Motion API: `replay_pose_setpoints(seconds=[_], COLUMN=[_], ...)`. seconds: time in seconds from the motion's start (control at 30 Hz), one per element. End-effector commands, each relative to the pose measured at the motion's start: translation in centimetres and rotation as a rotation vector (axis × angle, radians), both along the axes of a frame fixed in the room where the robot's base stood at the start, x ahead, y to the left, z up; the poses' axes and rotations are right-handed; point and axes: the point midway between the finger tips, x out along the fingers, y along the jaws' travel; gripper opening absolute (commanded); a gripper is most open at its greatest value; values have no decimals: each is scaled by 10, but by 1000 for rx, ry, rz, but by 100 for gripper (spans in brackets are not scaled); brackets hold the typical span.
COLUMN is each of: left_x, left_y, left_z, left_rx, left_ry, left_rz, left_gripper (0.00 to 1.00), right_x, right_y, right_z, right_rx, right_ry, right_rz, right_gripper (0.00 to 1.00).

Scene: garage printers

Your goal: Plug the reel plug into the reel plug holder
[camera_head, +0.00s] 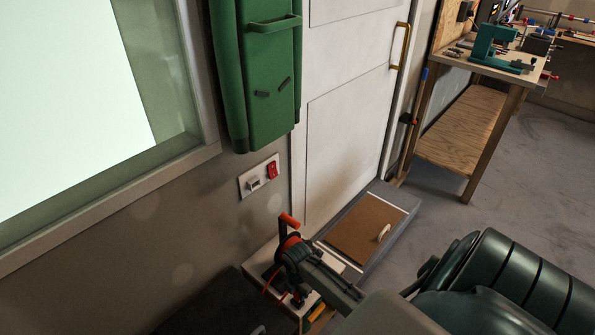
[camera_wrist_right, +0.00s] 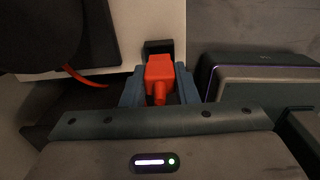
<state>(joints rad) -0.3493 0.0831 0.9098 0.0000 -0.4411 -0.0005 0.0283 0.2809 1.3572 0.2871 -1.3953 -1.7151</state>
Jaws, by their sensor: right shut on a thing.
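The reel plug (camera_wrist_right: 158,72) is orange-red and sits between the two blue-grey fingers of my right gripper (camera_wrist_right: 159,85) in the right wrist view. The gripper is shut on it. A small black block (camera_wrist_right: 158,47), which looks like the reel plug holder, is on the white panel directly behind the plug. I cannot tell whether the plug touches it or is inside it. The cable reel (camera_head: 291,251), black with an orange handle (camera_head: 289,221), stands low by the wall in the head view, partly behind my right arm. My left gripper is not in view.
An orange cable (camera_wrist_right: 85,78) runs beside the reel in the wrist view. A wall plate (camera_head: 259,177) with a red switch is above the reel. A workbench (camera_head: 483,110) stands at the back right, beyond open floor.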

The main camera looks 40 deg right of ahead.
Motion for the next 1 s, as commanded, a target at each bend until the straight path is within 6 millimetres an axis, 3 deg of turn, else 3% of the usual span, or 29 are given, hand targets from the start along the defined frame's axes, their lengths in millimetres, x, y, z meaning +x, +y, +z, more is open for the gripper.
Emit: replay_pose_setpoints(seconds=[1.0], left_x=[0], left_y=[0], left_z=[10], left_rx=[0], left_ry=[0], left_rz=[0], left_gripper=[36], right_x=[0], right_y=[0], right_z=[0], right_rx=[0], right_ry=[-1], right_rz=[0], right_gripper=[0])
